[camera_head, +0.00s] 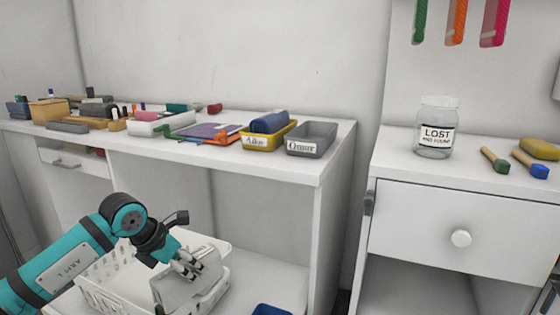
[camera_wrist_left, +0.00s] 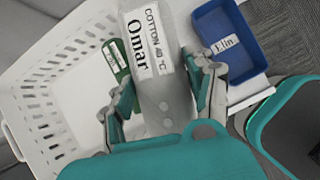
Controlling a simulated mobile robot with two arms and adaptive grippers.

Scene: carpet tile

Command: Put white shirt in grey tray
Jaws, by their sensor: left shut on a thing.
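The white shirt (camera_head: 205,278) is a folded whitish bundle at the basket's right side in the head view. In the left wrist view the shirt (camera_wrist_left: 150,75) bears a label reading "Omar" and "COTTON 40 °C". My left gripper (camera_head: 185,265) is shut on it from above; its fingers (camera_wrist_left: 163,85) lie on both sides of it. I cannot tell if the shirt is clear of the basket floor. The grey tray (camera_head: 312,151), labelled "Omar", stands empty at the right end of the white desk. My right gripper is not in view.
The white basket (camera_head: 100,275) also holds a green labelled item (camera_wrist_left: 113,57). A blue tray (camera_wrist_left: 230,40) stands beside it. The yellow tray (camera_head: 268,142), holding a blue roll, stands left of the grey tray.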

